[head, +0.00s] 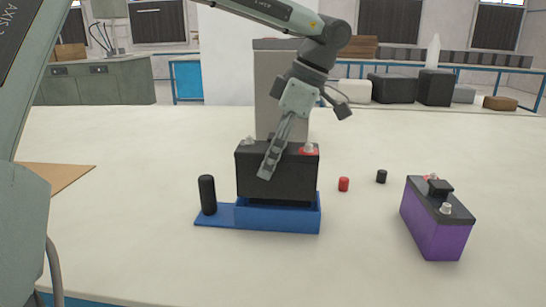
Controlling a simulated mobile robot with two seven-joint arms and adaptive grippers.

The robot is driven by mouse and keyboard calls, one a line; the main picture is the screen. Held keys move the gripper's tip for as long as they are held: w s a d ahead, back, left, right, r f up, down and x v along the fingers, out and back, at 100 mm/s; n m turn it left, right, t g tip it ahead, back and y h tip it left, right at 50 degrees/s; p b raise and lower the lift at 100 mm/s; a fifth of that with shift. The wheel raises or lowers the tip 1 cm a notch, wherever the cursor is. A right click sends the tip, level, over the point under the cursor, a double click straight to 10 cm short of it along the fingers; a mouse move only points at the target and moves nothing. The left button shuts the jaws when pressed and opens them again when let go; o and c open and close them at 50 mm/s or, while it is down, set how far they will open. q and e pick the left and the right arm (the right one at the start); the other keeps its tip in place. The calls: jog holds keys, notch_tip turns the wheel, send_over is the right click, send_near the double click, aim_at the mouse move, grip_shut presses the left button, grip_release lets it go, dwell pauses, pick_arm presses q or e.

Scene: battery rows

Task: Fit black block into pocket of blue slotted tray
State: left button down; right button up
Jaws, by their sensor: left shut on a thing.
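The black block (292,176) is battery-shaped, with a red-marked terminal at its top right and a grey terminal at its top left. It stands about upright at the pocket of the blue slotted tray (280,220). Its lower edge meets the tray's front wall in the picture; I cannot tell how deep it sits. My left gripper (267,172) reaches down from above and is shut on the block, with one finger across its front face. The other finger is hidden behind the block. My right gripper is not in view.
A black upright cylinder (207,195) stands on the tray's left end. A red cap (344,184) and a black cap (381,176) lie to the right. A purple battery (435,220) stands further right. A brown sheet (55,177) lies left. The front table is clear.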

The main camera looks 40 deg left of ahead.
aim_at(289, 148)
pick_arm(q)
notch_tip(289, 148, down, 5)
jog(key=shift+f, duration=0.45)
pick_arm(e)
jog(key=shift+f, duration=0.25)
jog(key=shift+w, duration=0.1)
pick_arm(q)
jog(key=c, duration=0.6)
grip_release()
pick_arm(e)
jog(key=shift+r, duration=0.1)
pick_arm(q)
jog(key=shift+o, duration=0.2)
jog(key=v, duration=1.1)
jog(key=shift+d, duration=0.1)
jog(key=shift+w+d+r, duration=0.1)
jog(key=shift+r, duration=0.3)
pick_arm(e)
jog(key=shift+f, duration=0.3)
